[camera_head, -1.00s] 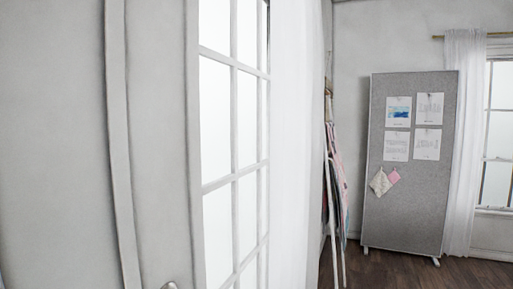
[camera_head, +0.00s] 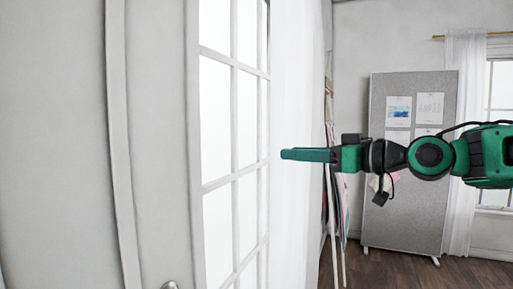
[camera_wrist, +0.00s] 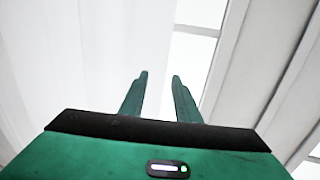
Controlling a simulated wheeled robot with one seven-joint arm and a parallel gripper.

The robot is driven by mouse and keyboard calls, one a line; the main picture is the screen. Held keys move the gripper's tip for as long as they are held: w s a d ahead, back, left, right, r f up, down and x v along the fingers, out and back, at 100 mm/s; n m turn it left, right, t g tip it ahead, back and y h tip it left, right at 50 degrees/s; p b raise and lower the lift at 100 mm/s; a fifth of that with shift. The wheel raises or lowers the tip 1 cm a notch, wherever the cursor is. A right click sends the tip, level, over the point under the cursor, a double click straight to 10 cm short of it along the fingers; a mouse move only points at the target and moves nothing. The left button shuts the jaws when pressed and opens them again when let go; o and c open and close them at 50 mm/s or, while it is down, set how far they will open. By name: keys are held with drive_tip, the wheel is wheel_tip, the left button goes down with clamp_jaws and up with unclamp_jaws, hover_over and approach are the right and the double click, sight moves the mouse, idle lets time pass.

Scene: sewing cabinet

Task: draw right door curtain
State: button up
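The right door curtain (camera_head: 296,75) is a sheer white cloth hanging at the right of the paned glass door (camera_head: 233,120). It also fills the left of the wrist view (camera_wrist: 70,60). My gripper (camera_head: 284,154) reaches in from the right in the head view, its fingers level and pointing left, overlapping the curtain's outline. In the wrist view my two green fingers (camera_wrist: 160,80) stand apart with a gap between them, and no cloth shows gripped there. Whether the fingertips touch the curtain cannot be told.
A grey pin board (camera_head: 412,225) with papers stands behind my arm. A rack with hanging cloth (camera_head: 341,200) stands beside the curtain. Another sheer curtain (camera_head: 462,90) hangs at the window on the right. The dark wooden floor (camera_head: 390,272) is open in front of the board.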

drive_tip(key=s+a+r+x, duration=0.1)
drive_tip(key=r+x, duration=0.1)
drive_tip(key=x, duration=0.9)
drive_tip(key=shift+y, duration=0.4)
drive_tip(key=shift+c, duration=0.3)
clamp_jaws()
